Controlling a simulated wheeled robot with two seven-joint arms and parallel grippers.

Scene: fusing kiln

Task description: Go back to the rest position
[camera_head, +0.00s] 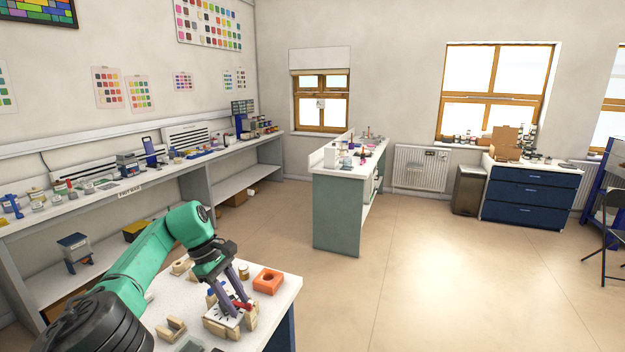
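My green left arm reaches in from the lower left over the white table (290,285). My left gripper (241,305) points down over a small pale block with a dark star-like pattern (222,318), framed by wooden pieces. Its two grey-purple fingers show a gap along their length. A small red piece (246,307) is at the fingertips; I cannot tell whether it is gripped. My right gripper is not in view.
An orange block with a round hole (268,281) and a small jar (244,271) stand close by the gripper. Wooden blocks (171,329) lie at the table's front left. A long bench (150,186) runs along the left wall. The floor (430,290) to the right is clear.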

